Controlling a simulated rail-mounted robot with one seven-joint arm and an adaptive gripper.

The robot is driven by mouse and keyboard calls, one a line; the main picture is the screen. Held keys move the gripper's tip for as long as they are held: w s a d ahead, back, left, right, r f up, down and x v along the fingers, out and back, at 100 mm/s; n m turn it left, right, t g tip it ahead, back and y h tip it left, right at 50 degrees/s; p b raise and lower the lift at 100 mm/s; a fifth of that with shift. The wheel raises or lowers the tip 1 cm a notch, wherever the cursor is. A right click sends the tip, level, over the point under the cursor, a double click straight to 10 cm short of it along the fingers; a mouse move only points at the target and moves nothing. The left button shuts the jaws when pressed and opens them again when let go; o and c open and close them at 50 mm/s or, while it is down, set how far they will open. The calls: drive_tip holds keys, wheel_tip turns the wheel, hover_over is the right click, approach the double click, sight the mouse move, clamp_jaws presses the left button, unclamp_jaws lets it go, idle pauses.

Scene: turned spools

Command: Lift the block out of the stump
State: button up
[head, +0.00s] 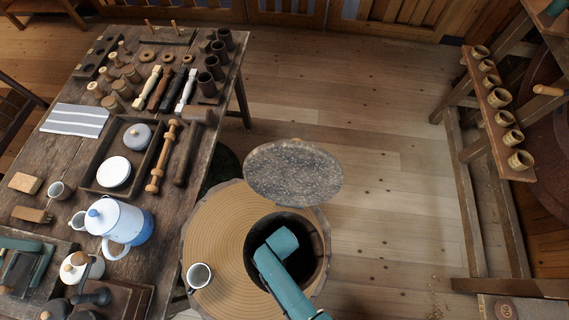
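The stump (212,235) is a round, pale wooden top with growth rings and a dark round hollow (318,238) on its right side. A teal arm, which looks like mine, comes up from the bottom edge and bends over into this hollow. My gripper is hidden below the arm, so its fingers and anything between them do not show. I see no block in the hollow; the arm and the dark wall cover most of the inside.
A grey speckled stone disc (293,173) lies just behind the hollow. A small mug (199,275) stands on the stump's front left. The workbench at left holds a blue-white pot (121,222), a tray, spools and tools. A rack of cups (500,97) stands at right. Floor between is clear.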

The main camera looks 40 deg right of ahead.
drive_tip(key=c, duration=1.3)
drive_tip(key=shift+c, duration=0.2)
